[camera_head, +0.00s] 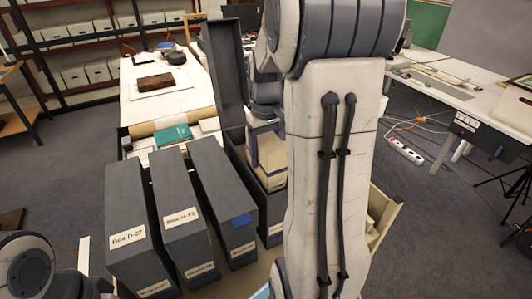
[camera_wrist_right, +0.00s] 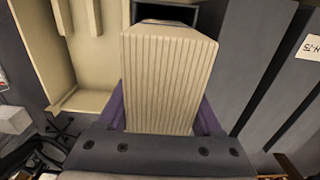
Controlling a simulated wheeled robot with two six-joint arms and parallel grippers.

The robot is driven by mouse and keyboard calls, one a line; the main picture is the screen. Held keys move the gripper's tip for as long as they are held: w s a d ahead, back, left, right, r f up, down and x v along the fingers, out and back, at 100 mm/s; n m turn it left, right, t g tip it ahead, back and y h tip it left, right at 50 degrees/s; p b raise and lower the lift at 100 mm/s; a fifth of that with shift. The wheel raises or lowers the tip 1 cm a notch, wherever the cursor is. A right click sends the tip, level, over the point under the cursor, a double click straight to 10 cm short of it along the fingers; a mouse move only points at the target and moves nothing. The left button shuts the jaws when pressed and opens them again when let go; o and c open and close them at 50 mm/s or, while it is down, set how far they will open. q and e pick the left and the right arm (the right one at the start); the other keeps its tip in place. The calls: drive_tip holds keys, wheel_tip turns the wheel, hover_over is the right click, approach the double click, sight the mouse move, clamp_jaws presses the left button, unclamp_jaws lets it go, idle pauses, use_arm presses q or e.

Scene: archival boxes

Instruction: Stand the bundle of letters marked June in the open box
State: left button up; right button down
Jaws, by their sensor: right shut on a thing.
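A cream bundle of letters (camera_wrist_right: 168,80) with ridged paper edges fills the middle of the right wrist view. My right gripper (camera_wrist_right: 165,125) is shut on it, with purple parts along both its sides. In the head view the bundle (camera_head: 272,154) shows beside my right arm, upright at the open box. No June mark is readable. The open grey box (camera_head: 268,228) has a tall raised lid (camera_head: 222,75); my arm hides much of it. A dark box interior (camera_wrist_right: 150,12) shows past the bundle. How deep the bundle sits I cannot tell. My left gripper is out of view.
Shut grey boxes, labelled Box D-27 (camera_head: 128,215), Box H-75 (camera_head: 182,210) and one more (camera_head: 225,200), stand close on the left. A cream tray (camera_head: 385,220) with other cream pieces lies right of my arm, also in the wrist view (camera_wrist_right: 88,100). A teal book (camera_head: 173,135) lies behind.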

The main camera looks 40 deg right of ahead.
sight(266, 137)
drive_tip(key=shift+f+b, duration=0.6)
drive_tip(key=shift+f, duration=0.45)
unclamp_jaws()
drive_tip(key=shift+r+p, duration=2.95)
drive_tip(key=shift+r, duration=0.1)
